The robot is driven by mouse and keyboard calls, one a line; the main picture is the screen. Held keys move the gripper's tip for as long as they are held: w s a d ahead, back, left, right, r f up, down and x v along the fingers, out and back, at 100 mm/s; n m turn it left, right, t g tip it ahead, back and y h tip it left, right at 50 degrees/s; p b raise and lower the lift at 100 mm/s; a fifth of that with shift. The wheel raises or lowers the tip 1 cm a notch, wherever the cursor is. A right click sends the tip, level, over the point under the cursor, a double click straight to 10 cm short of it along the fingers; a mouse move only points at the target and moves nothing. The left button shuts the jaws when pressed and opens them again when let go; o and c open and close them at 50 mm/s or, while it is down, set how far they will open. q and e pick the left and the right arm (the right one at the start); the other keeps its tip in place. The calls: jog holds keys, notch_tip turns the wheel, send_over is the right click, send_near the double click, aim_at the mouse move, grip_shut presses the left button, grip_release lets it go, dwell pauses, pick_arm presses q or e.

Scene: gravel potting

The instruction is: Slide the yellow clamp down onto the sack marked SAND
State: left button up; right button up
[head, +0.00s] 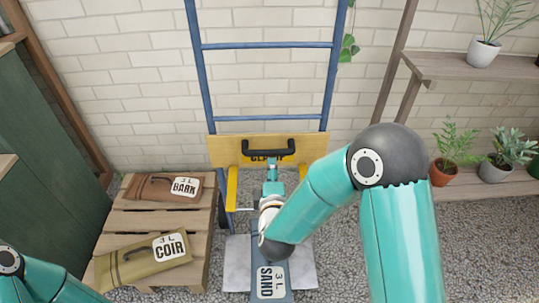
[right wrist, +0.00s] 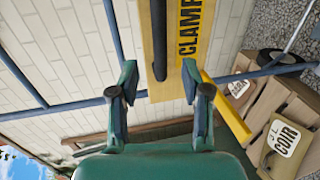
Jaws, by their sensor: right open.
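The yellow clamp (head: 222,150) is a board with a black handle (head: 268,147), set across the blue upright frame (head: 265,46). It also shows in the right wrist view (right wrist: 190,40), with its black handle (right wrist: 158,40). The grey-blue sack marked SAND (head: 271,283) is below the clamp, partly hidden by my right arm. My right gripper (head: 272,164) is in front of the clamp, just below the handle. In the right wrist view my right gripper (right wrist: 158,82) has its fingers apart, with the handle's end between or just beyond them; contact is unclear. My left gripper is out of view.
A wooden pallet (head: 157,217) on the left carries the BARK sack (head: 150,189) and the COIR sack (head: 133,262). Pale slabs (head: 238,262) lie around the SAND sack. Shelves (head: 470,192) with potted plants stand right. Gravel covers the floor.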

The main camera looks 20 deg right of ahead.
aim_at(270, 155)
jog(key=b+x, duration=0.1)
jog(key=x, duration=0.9)
grip_shut()
